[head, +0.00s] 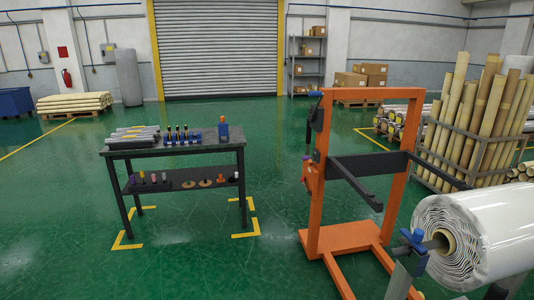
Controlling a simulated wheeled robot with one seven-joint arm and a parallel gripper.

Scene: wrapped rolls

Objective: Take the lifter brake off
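The orange lifter (407,140) stands upright right of centre on the green floor. Two black forks (355,185) stick out from it towards the roll side. A dark winch-like part (316,115) sits high on its left post. An orange part with a dark handle (310,172) sits lower on the same post. I cannot tell which part is the brake, or whether it is on. My gripper is not in view.
A large white wrapped roll (490,230) on a bar with a blue clamp (412,240) stands at right front, close to the lifter. A black table (170,150) with tools stands to the left. Floor between table and lifter (275,170) is clear.

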